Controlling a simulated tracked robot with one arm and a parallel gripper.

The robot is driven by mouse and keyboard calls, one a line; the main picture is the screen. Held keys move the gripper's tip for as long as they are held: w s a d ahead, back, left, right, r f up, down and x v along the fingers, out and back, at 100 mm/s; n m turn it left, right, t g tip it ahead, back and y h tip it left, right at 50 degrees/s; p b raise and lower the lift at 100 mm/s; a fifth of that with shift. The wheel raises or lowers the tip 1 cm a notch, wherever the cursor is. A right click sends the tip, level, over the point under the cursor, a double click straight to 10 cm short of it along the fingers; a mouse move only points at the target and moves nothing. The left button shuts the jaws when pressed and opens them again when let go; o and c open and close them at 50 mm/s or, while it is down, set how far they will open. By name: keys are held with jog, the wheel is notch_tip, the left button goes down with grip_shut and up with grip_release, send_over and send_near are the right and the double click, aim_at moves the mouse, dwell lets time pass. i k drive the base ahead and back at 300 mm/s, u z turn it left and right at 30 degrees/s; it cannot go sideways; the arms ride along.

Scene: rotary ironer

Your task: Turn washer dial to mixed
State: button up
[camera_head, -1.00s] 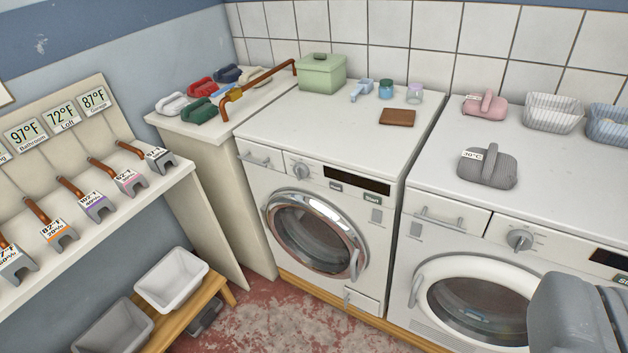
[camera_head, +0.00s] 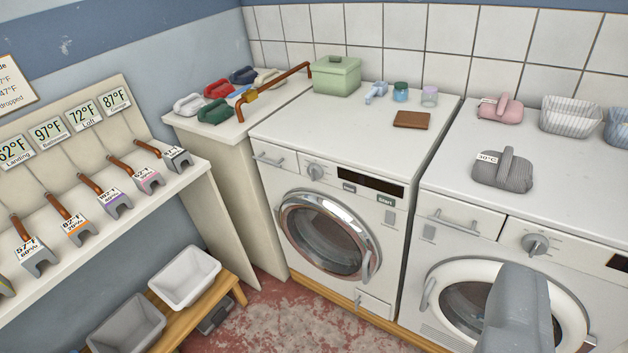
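Two white front-loading machines stand side by side. The left machine (camera_head: 290,188) has a chrome-rimmed round door, a dark display, a Start button (camera_head: 385,202) and a grey dial (camera_head: 316,171). The right machine (camera_head: 437,247) has a white-rimmed round door and a larger grey dial (camera_head: 535,244). The dial labels are too small to read. A grey part of my arm or gripper (camera_head: 517,312) shows at the bottom right, in front of the right machine's door and below its dial. It touches neither dial. I cannot make out its fingers.
A green box (camera_head: 337,75), a brown wallet-like block (camera_head: 412,119) and small jars sit on the left machine. Grey and pink bundles and baskets sit on the right machine. A shelf of labelled clips (camera_head: 180,172) is at left. Bins stand below it.

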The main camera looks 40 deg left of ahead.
aim_at(314, 171)
jog(key=k, duration=1.05)
jog(key=u, duration=1)
jog(key=i, duration=1.95)
jog(key=z, duration=0.55)
